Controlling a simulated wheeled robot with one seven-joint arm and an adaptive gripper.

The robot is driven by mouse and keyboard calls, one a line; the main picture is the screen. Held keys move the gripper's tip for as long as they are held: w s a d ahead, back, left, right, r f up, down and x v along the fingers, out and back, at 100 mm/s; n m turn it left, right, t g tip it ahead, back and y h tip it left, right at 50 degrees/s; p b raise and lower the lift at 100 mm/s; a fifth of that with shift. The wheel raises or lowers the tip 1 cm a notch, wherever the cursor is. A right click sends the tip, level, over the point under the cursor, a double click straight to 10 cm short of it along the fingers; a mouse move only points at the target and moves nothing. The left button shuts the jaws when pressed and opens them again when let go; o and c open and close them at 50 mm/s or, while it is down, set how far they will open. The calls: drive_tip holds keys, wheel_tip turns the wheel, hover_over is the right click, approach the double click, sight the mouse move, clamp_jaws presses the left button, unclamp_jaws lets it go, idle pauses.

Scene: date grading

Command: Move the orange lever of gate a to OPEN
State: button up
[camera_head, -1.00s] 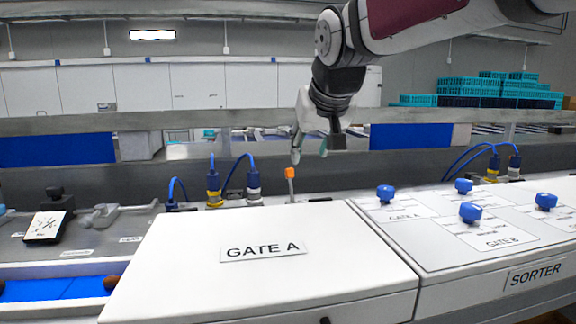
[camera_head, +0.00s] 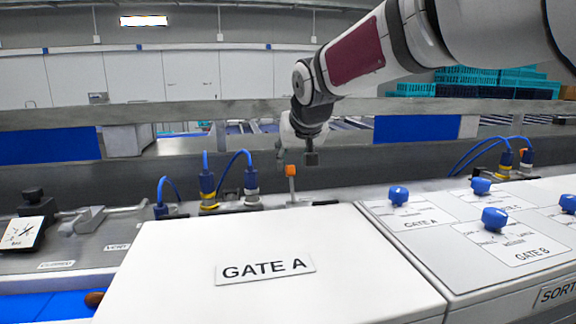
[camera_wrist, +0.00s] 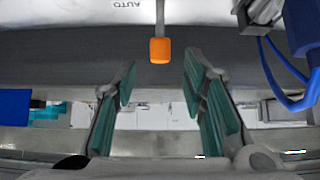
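The orange lever (camera_head: 291,171) of gate A stands upright on a thin stem behind the white GATE A box (camera_head: 270,237). In the wrist view its orange tip (camera_wrist: 160,50) is at the top centre, ahead of the fingers and between their lines. My gripper (camera_head: 297,158) is right behind or above the lever in the head view, partly hidden by it. In the wrist view my gripper (camera_wrist: 160,82) is open, its two teal-padded fingers wide apart with nothing between them. The lever does not appear to be gripped. The word AUTO shows upside down near the lever's base.
Blue cable plugs (camera_head: 207,183) stand left of the lever. The SORTER panel (camera_head: 460,222) with several blue knobs lies to the right. A long metal rail (camera_head: 150,117) runs behind. The top of the GATE A box is clear.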

sight(290, 166)
drive_tip(key=shift+x, duration=2.35)
clamp_jaws()
